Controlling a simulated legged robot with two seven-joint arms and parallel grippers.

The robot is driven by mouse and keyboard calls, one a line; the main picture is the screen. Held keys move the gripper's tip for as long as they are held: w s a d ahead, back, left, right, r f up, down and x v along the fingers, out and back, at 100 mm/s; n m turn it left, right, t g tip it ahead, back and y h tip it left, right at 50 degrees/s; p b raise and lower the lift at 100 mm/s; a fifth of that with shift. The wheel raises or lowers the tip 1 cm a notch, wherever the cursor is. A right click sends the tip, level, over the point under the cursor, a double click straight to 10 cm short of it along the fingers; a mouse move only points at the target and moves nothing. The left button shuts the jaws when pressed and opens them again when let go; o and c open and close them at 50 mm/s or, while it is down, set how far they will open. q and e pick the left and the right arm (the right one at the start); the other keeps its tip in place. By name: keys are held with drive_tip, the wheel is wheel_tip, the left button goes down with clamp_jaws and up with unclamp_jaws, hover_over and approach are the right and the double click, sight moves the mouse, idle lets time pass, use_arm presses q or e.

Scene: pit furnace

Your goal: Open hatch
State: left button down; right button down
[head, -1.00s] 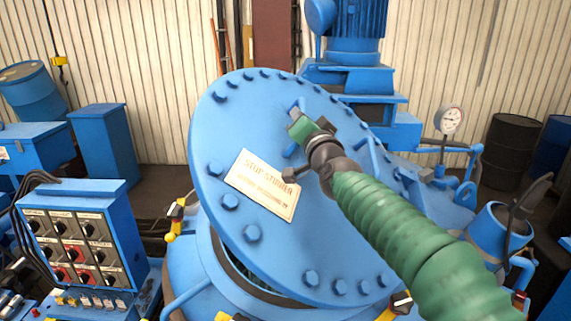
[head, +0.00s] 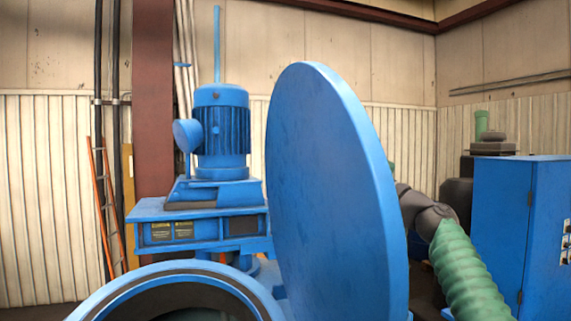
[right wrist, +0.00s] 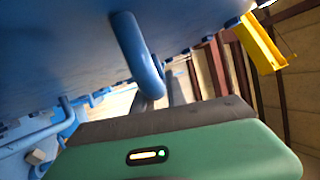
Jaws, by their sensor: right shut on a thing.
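The round blue hatch (head: 335,190) stands up nearly on edge, its smooth inner face showing in the head view. The round opening with its blue rim (head: 105,300) lies uncovered at the lower left. My right arm reaches behind the hatch from the right, so its gripper is hidden in the head view. In the right wrist view, my right gripper (right wrist: 160,92) is shut on the blue bar handle (right wrist: 132,45) on the hatch's outer face (right wrist: 60,40). The fingertips are partly hidden by the green gripper body. My left gripper is not in view.
A blue motor (head: 221,130) on a blue stand (head: 200,225) is behind the opening. A tall blue cabinet (head: 505,220) stands at the right. An orange ladder (head: 103,205) leans at the left wall. A yellow bracket (right wrist: 262,45) shows in the right wrist view.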

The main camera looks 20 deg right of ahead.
drive_tip(key=shift+m+t, duration=0.3)
drive_tip(key=shift+m, duration=0.3)
drive_tip(key=d+p, duration=0.1)
drive_tip(key=d, duration=0.1)
drive_tip(key=d+p, duration=0.1)
drive_tip(key=d, duration=0.2)
drive_tip(key=shift+s+f, duration=0.1)
drive_tip(key=shift+s, duration=0.1)
drive_tip(key=shift+d+f, duration=0.1)
drive_tip(key=shift+d, duration=0.05)
